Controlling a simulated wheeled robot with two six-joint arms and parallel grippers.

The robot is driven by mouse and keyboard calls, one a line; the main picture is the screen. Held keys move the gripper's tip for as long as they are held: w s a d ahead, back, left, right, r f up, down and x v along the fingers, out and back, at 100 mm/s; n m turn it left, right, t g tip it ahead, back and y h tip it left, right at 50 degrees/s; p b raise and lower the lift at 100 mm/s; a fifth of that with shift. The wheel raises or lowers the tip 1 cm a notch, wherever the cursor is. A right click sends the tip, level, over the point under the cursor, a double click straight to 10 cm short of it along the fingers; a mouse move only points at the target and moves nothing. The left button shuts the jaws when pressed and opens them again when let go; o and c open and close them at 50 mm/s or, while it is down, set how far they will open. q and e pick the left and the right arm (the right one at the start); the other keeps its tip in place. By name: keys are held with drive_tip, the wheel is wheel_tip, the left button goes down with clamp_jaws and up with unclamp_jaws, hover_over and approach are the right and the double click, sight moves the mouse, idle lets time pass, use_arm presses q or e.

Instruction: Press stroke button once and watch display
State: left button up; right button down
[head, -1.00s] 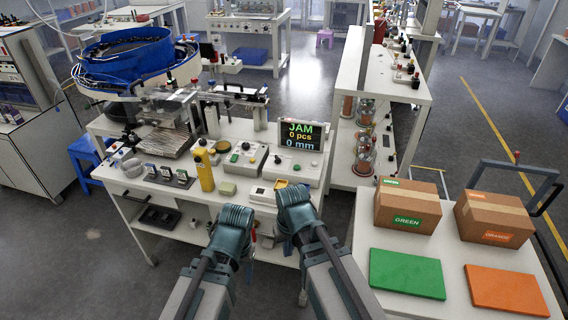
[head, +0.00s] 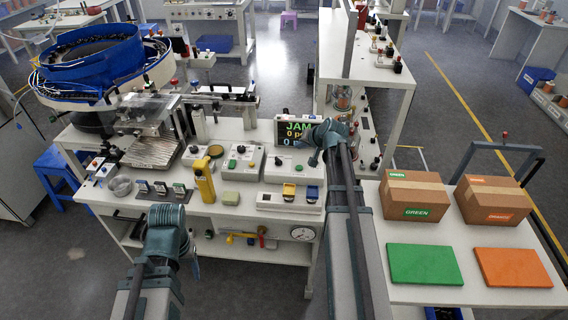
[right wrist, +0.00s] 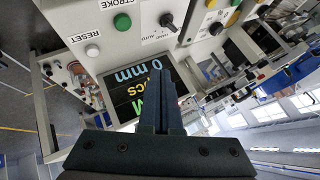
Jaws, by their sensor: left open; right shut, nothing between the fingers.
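The green STROKE button (right wrist: 122,22) sits on a pale control panel in the right wrist view, with its label beside it. The display (head: 291,128) stands on the bench and shows JAM; my right arm covers part of its text. In the right wrist view the display (right wrist: 122,98) appears upside down and reads 0 mm. My right gripper (right wrist: 157,76) is shut and empty, with its fingertips in front of the display and apart in the picture from the button. My left gripper (head: 165,218) is open, low in front of the bench; its fingertips are hard to make out.
A white RESET button (right wrist: 92,51) and a black switch (right wrist: 168,20) are near the STROKE button. A yellow post (head: 204,178) and small fixtures stand on the bench. A blue bowl feeder (head: 90,62) is at the left, cartons (head: 412,196) at the right.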

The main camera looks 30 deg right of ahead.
sight(301, 169)
drive_tip(key=shift+w+d+r, duration=0.25)
drive_tip(key=shift+w+d, duration=0.05)
drive_tip(key=shift+d, duration=0.15)
drive_tip(key=shift+f, duration=0.15)
wheel_tip(301, 169, down, 9)
drive_tip(key=b, duration=0.9)
drive_tip(key=shift+r, duration=0.2)
idle(1.4)
drive_tip(key=shift+f+b, duration=0.35)
drive_tip(key=shift+f, duration=0.05)
drive_tip(key=shift+f+b, duration=0.5)
idle(0.7)
drive_tip(key=shift+r, duration=0.1)
drive_tip(key=shift+r+p, duration=0.85)
drive_tip(key=shift+p, duration=0.1)
